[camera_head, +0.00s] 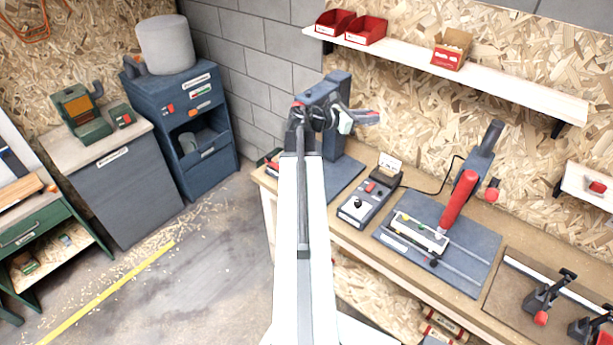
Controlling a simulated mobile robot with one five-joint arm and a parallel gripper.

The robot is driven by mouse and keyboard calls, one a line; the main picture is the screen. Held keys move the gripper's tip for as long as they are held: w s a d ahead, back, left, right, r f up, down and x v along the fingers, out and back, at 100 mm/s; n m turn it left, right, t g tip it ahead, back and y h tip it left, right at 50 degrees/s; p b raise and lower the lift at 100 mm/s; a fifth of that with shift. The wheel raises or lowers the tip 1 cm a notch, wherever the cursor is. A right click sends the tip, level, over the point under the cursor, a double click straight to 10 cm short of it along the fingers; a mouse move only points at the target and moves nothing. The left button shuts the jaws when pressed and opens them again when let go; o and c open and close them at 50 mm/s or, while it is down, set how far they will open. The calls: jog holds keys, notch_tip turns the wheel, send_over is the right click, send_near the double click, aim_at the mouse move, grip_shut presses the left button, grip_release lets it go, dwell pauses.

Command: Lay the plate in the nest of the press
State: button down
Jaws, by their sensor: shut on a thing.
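My white arm reaches up the middle of the view, and my gripper (345,116) is at its far end, over the back left of the workbench. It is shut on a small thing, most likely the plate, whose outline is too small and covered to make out. A blue-grey press (337,82) with an upright column stands at the bench's left end, right behind my gripper. My arm and wrist hide much of the press, and its nest cannot be made out. I cannot tell whether the held thing touches the press.
Right of it on the workbench (463,308) are a control box (370,203), a red-handled tool (458,204) on a grey base, and clamps (545,295). A shelf (490,77) with red bins runs above.

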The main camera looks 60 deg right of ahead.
jog(key=w+f+n+t+h+b, duration=0.1)
jog(key=w+f+t+b, duration=0.1)
jog(key=f+b, duration=1.1)
jog(key=w+f+n+t+h+b, duration=0.1)
jog(key=w+f+b, duration=0.3)
jog(key=f+b, duration=0.9)
jog(key=w+f+n+t+h+b, duration=0.1)
jog(key=w+f+n+t+b, duration=0.2)
jog(key=f+b, duration=1)
jog(key=shift+w, duration=0.3)
